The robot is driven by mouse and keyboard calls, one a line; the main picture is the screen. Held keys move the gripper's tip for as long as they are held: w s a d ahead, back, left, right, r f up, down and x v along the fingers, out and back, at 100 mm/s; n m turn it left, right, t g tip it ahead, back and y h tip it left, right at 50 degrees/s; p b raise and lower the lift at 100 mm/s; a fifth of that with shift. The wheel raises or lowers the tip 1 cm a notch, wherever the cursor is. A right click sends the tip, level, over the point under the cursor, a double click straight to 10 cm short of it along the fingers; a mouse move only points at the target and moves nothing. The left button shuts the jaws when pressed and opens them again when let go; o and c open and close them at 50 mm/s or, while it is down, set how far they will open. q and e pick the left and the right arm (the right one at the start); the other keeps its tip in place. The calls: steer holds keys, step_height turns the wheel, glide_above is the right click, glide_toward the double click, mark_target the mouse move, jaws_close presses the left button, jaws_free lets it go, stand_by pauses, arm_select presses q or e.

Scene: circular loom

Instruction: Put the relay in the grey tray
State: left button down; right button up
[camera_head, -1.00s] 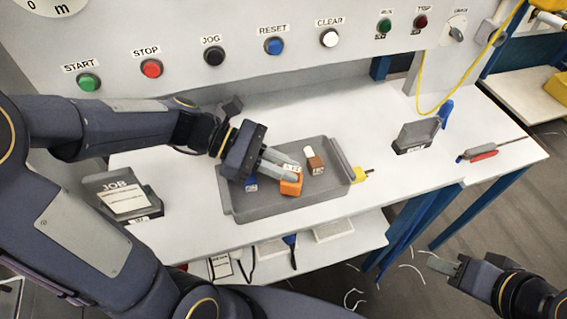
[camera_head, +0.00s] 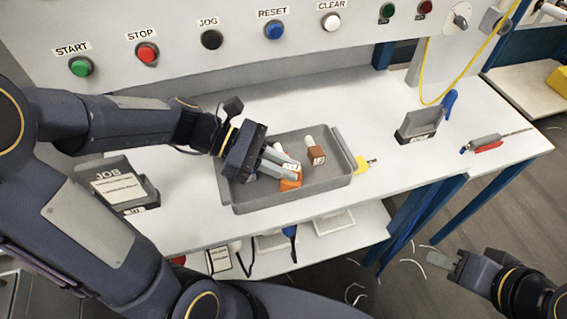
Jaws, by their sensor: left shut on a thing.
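The grey tray (camera_head: 234,207) lies on the white bench in the middle. My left gripper (camera_head: 280,163) reaches over it from the left, fingers pointing right and down. It is shut on an orange block (camera_head: 291,182), which looks like the relay and is partly hidden by the fingers. The block is within the tray's outline; I cannot tell if it touches the floor. A brown block with a white top (camera_head: 316,154) stands in the tray just beyond the fingertips. My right gripper (camera_head: 443,262) is at lower right, away from the bench; its jaw opening is unclear.
A small blue item under the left gripper is mostly hidden. A JOB card holder (camera_head: 125,187) stands left, a dark grey holder (camera_head: 418,124) right. A screwdriver with red on its handle (camera_head: 485,144) lies at the right end. A button panel rises behind. The bench right of the tray is mostly clear.

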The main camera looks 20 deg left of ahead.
arm_select(q)
steer(key=c, duration=1.3)
jaws_free()
steer(key=shift+c, duration=0.2)
steer(key=p+v, duration=0.1)
steer(key=v, duration=0.7)
steer(key=shift+f, duration=0.1)
steer(key=shift+d, duration=0.1)
steer(key=shift+s, duration=0.2)
steer(key=s+a+r+m+t+y+p, duration=0.2)
steer(key=s+m+y+p, duration=0.4)
steer(key=m, duration=1.1)
steer(key=s+r+t+y, duration=0.1)
steer(key=s+t+y, duration=0.1)
steer(key=s+y, duration=0.1)
steer(key=shift+a+t+y+p, duration=0.15)
steer(key=shift+t+y+p, duration=0.15)
steer(key=shift+t+p, duration=0.1)
